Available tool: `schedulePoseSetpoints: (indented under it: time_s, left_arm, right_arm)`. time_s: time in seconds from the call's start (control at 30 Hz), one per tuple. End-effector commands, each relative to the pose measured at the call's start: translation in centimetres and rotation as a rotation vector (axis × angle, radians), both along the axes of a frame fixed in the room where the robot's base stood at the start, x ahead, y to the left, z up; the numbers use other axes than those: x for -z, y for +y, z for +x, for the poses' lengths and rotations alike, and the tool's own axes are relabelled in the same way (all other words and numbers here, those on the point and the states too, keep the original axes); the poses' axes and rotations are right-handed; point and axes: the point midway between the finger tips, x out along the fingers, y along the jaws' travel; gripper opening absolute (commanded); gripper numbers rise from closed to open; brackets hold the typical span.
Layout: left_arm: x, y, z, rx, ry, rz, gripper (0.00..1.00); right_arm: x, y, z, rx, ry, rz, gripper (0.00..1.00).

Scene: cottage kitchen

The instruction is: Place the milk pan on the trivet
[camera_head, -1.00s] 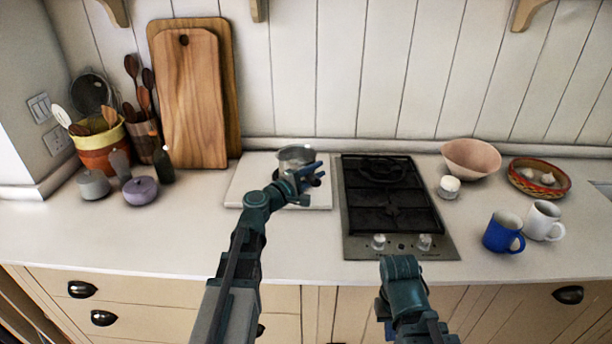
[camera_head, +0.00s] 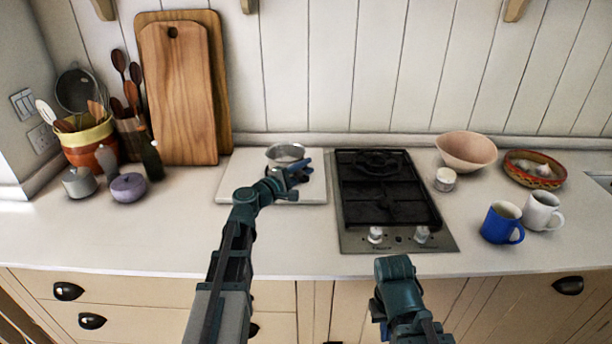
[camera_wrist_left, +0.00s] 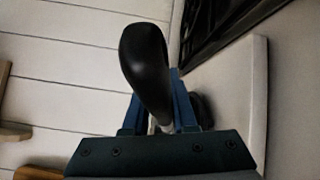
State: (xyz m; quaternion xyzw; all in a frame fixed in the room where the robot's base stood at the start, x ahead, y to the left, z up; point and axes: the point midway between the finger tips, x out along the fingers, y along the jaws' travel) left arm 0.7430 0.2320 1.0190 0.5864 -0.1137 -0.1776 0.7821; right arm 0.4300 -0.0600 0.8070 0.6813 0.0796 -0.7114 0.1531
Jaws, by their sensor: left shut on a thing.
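The milk pan (camera_head: 285,152) is a small grey metal pan at the back of a white flat slab (camera_head: 232,190), left of the hob. My left gripper (camera_head: 292,176) is in front of the pan and shut on its handle. In the left wrist view the black handle (camera_wrist_left: 147,60) rises between my blue fingers. The pan's base is partly hidden, so I cannot tell whether it touches the slab. No separate trivet stands out; I cannot tell whether the slab is the trivet. My right arm is low at the front, its fingertips not clearly visible.
The black hob (camera_head: 385,208) is right of the slab. Further right are a pink bowl (camera_head: 466,150), a white jar (camera_head: 445,179), a blue mug (camera_head: 501,224) and a white mug (camera_head: 541,211). Wooden boards (camera_head: 180,95) and utensil pots stand left. The counter's front left is clear.

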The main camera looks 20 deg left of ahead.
Motion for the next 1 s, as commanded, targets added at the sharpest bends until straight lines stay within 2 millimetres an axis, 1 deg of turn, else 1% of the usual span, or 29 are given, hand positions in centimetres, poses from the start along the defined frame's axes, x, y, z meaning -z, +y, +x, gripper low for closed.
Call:
schedulePoseSetpoints:
  time_s: [0.03,0.27,0.43,0.47,0.6,0.63,0.87,0.97,1.0]
  left_arm:
    - [0.45,0.05,-0.03,0.0,-0.001,0.0,0.0]
    - [0.23,0.06,-0.02,0.0,-0.001,0.001,0.0]
    - [0.69,0.06,-0.03,0.0,-0.001,0.0,0.0]
    - [0.6,0.07,-0.02,0.0,0.0,0.0,0.29]
    - [0.54,0.06,-0.02,0.0,0.0,0.0,0.54]
    - [0.54,0.06,-0.02,0.0,0.0,0.0,0.55]
    - [0.52,0.07,-0.02,-0.001,0.0,0.0,0.55]
    - [0.12,0.06,-0.02,0.0,0.0,0.0,0.55]
    - [0.13,0.17,-0.35,-0.001,0.0,0.0,0.55]
  right_arm:
    - [0.45,0.0,0.0,0.0,0.0,0.0,0.0]
    - [0.24,0.01,0.0,0.0,0.0,0.0,0.0]
    - [0.69,0.0,0.0,0.0,0.0,0.0,0.0]
    - [0.59,0.0,0.0,0.0,0.0,0.0,0.0]
    - [0.53,0.0,0.0,0.0,0.0,0.0,0.0]
    - [0.53,0.0,0.0,0.0,0.0,0.0,0.0]
    - [0.51,0.0,0.0,0.0,0.0,0.0,0.0]
    - [0.12,0.0,0.0,0.0,0.0,0.0,0.0]
    - [0.12,0.0,0.0,0.0,0.0,0.0,0.0]
